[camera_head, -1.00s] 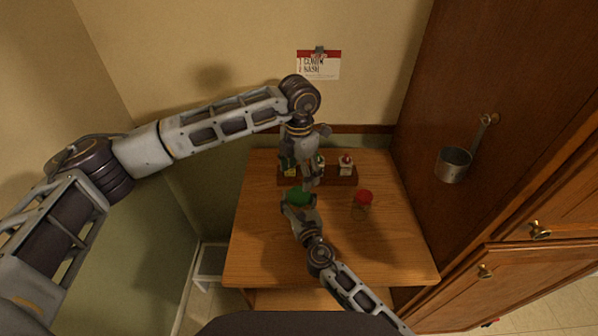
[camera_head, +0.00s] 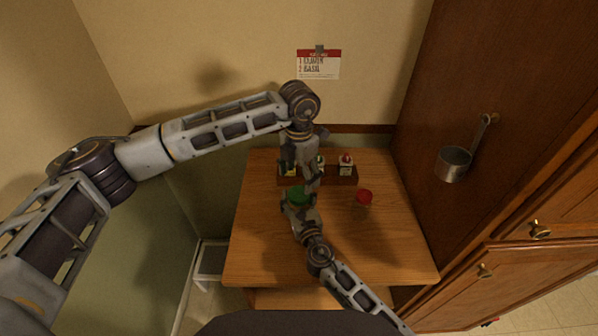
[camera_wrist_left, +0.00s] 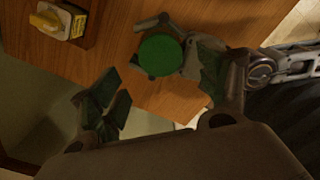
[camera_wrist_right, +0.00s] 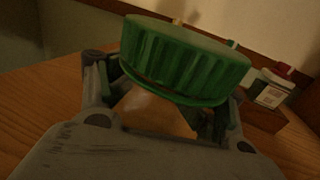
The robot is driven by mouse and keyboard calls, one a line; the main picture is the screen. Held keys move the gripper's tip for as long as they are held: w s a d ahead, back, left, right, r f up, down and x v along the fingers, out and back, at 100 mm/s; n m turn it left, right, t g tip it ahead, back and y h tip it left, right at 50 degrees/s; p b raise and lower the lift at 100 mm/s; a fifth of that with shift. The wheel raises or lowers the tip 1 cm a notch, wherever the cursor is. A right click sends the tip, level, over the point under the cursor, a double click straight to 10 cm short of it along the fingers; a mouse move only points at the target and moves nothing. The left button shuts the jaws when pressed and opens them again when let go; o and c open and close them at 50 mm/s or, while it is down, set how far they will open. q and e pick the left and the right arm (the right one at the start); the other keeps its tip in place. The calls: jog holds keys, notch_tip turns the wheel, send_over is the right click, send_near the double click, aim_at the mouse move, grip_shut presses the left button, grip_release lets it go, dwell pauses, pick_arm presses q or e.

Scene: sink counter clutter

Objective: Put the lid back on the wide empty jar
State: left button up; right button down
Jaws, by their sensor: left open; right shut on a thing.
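The green lid (camera_head: 298,196) is near the table's middle; in the right wrist view the lid (camera_wrist_right: 185,60) is above the fingers, top up and a little tilted. A pale, see-through shape under it, seemingly the wide jar (camera_wrist_right: 155,112), is between the fingers of my right gripper (camera_wrist_right: 160,105), which is shut on it. I cannot tell whether the lid is fully seated. My left gripper (camera_wrist_left: 158,85) is open and empty, its fingers spread; the green lid (camera_wrist_left: 160,55) is seen beyond and between them. In the head view my left gripper (camera_head: 309,185) is close behind the lid.
A red-lidded jar (camera_head: 364,197) stands to the right on the wooden table (camera_head: 390,240). A wooden rack (camera_head: 335,181) with small bottles is at the back, partly behind my left arm. A cabinet with a hanging metal cup (camera_head: 453,164) borders the right. The front right of the table is clear.

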aim_at(299, 193)
pick_arm(q)
jog(key=shift+f, duration=3.35)
jog(key=c, duration=1.1)
jog(key=o, duration=1.3)
jog(key=shift+c, duration=0.2)
jog(key=shift+r, duration=0.1)
notch_tip(299, 193, up, 12)
